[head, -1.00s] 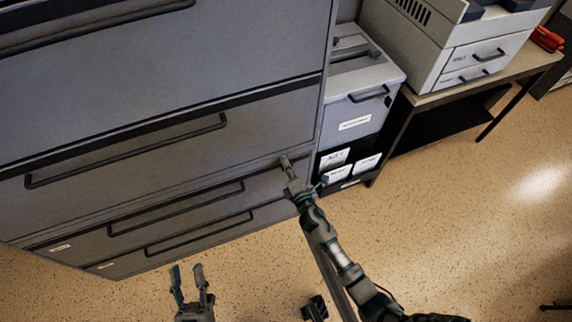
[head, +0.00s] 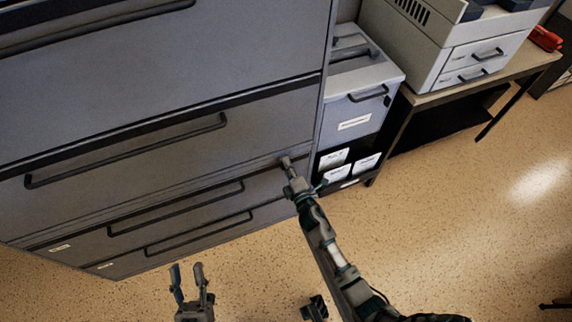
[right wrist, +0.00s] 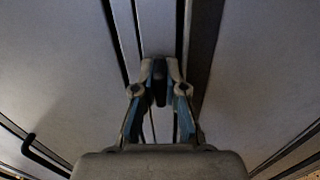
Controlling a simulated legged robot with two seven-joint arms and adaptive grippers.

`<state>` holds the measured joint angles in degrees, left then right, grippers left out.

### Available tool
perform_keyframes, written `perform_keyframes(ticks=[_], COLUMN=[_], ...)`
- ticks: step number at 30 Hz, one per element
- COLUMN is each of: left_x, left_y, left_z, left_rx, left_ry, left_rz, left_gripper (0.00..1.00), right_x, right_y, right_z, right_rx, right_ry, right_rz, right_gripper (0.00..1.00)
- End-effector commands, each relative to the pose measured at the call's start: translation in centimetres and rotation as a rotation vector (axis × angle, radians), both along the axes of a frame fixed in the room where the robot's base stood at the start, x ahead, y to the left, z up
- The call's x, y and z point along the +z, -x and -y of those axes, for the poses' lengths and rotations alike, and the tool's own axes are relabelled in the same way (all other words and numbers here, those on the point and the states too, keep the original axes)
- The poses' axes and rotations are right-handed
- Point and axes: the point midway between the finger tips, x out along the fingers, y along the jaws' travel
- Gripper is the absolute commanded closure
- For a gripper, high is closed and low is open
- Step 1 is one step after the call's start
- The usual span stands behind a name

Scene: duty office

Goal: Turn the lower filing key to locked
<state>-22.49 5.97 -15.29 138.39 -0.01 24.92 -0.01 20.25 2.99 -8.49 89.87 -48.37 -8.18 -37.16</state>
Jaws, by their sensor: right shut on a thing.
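My right gripper (head: 286,162) reaches the right edge of the large grey filing cabinet (head: 130,163), at the narrow strip between two lower drawers. In the right wrist view its fingers (right wrist: 160,88) are closed together on a small dark thing (right wrist: 159,82) against the cabinet face, which I take to be the filing key. The fingers hide most of it, so I cannot tell its angle. My left gripper (head: 188,279) hangs in front of the cabinet's lower drawers, apart from them, with its two fingers spread and nothing between them.
Long drawer handles (head: 128,150) stick out of the cabinet front. A smaller cabinet (head: 360,90) stands to its right, beside a table (head: 485,75) bearing a printer (head: 470,60). The speckled floor (head: 450,210) at right is open.

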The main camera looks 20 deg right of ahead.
Motion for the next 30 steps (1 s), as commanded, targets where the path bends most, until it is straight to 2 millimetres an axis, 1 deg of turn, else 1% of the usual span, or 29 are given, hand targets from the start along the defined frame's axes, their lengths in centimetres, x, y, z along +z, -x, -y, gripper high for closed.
perform_keyframes(ticks=[1,3,4,5,6,7,16,19,23,30], left_x=[0.0,0.0,0.0,0.0,0.0,0.0,-0.1,0.0,0.0,0.0], left_y=[0.0,0.0,0.0,0.0,0.0,0.0,0.1,0.2,0.2,0.2], left_z=[0.0,0.0,0.0,0.0,0.0,0.0,-0.1,-0.1,0.0,0.0], left_rx=[0.0,0.0,0.0,0.001,0.001,0.001,0.003,0.002,0.002,0.002], left_ry=[0.0,0.0,0.0,0.001,0.0,0.0,0.001,0.001,0.0,0.0], left_rz=[0.0,0.0,0.0,0.0,0.0,0.0,0.0,0.001,0.002,0.002], left_gripper=[0.6,0.6,0.6,0.6,0.6,0.6,0.6,0.6,0.6,0.6], right_x=[-0.1,-0.1,-0.1,-0.1,-0.1,-0.1,-0.1,-0.2,-0.3,-0.4], right_y=[0.0,0.0,0.0,0.0,0.0,0.0,0.1,0.9,3.1,8.5], right_z=[0.5,0.5,0.5,0.5,0.5,0.4,0.1,0.1,0.3,0.5], right_rx=[-0.01,-0.01,-0.01,-0.01,-0.009,-0.009,-0.004,-0.003,-0.004,-0.005], right_ry=[0.0,0.0,0.0,0.0,0.0,0.0,0.002,0.002,0.001,0.0], right_rz=[-0.003,-0.004,-0.004,-0.004,-0.004,-0.004,-0.003,-0.004,-0.005,-0.006], right_gripper=[1.0,1.0,0.87,0.79,0.69,0.64,0.64,0.64,0.64,0.64])
